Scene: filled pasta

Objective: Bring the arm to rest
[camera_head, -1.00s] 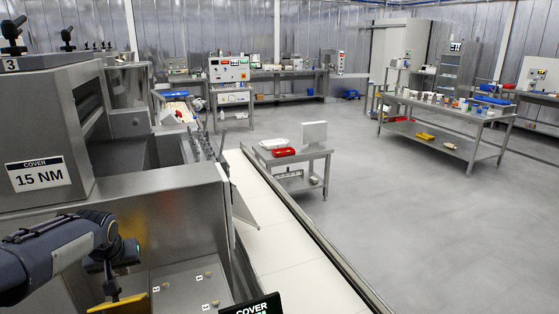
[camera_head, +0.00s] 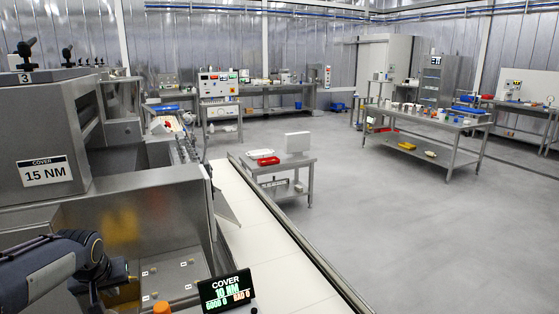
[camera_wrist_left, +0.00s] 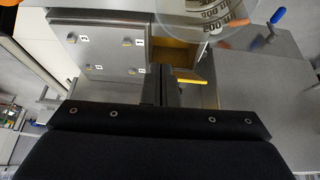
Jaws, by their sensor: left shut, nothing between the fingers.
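My left arm comes in at the bottom left of the head view, and its gripper (camera_head: 112,284) hangs at the front of the steel machine (camera_head: 130,215). In the left wrist view the two dark fingers (camera_wrist_left: 161,86) are together with nothing between them. They point toward a steel panel (camera_wrist_left: 105,68) with small labelled knobs and an open compartment (camera_wrist_left: 172,55) beside it. A yellow strip (camera_wrist_left: 190,81) shows just right of the fingers; I cannot tell whether it touches them. My right gripper is in neither view.
A black display (camera_head: 228,290) reading COVER 10 NM stands right of the arm, with an orange knob (camera_head: 162,307) nearby. A clear disc (camera_wrist_left: 205,14) and a blue-handled tool (camera_wrist_left: 278,15) are in the wrist view. A small steel table (camera_head: 280,163) stands beyond. Open floor lies right.

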